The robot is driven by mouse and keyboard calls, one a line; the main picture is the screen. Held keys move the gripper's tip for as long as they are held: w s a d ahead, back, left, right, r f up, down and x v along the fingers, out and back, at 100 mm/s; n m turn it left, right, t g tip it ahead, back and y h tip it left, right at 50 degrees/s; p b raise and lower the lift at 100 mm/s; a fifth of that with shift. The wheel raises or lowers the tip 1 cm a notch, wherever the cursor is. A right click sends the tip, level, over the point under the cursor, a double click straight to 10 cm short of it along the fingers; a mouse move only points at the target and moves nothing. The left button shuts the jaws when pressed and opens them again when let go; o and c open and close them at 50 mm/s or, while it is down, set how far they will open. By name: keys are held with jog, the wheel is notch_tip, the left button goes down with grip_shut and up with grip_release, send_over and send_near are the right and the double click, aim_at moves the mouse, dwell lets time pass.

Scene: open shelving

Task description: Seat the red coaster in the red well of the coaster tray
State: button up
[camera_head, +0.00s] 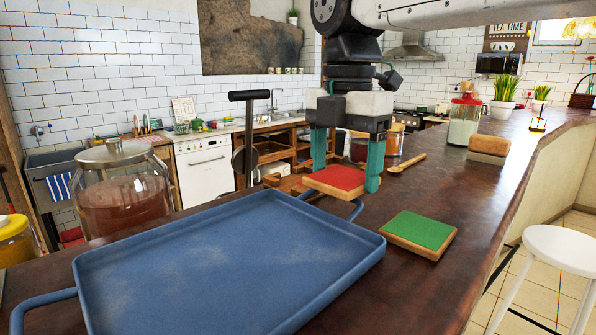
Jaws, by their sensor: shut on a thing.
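My gripper (346,180) has two teal fingers shut on the red coaster (336,180), one at each side. The coaster has a red top and a light wooden edge. It is held roughly level near the far right corner of the blue tray; whether it touches the counter is hard to tell. A green coaster (421,231) with a wooden edge lies flat on the counter to the right of the blue tray. A brown wooden piece (288,184) shows partly behind the red coaster. I cannot make out a red well in this view.
A large blue tray (235,262) with raised rims and loop handles fills the near counter. A glass jar (122,192) stands at its left. A wooden spoon (408,163), a sponge-like block (488,149) and a red-lidded jar (463,125) lie farther right. The right counter is mostly clear.

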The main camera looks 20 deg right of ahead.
jog(key=w, duration=0.4)
jog(key=w+f, duration=0.1)
jog(key=w, duration=0.9)
jog(key=shift+w+d+f, duration=0.1)
jog(key=shift+w+f, duration=0.1)
jog(key=shift+w, duration=0.05)
notch_tip(320, 180, down, 3)
jog(key=shift+f, duration=0.2)
jog(key=shift+c, duration=0.7)
jog(key=shift+f, duration=0.1)
jog(key=shift+c, duration=1.1)
jog(key=o, duration=1.3)
notch_tip(320, 180, up, 12)
jog(key=shift+r, duration=0.1)
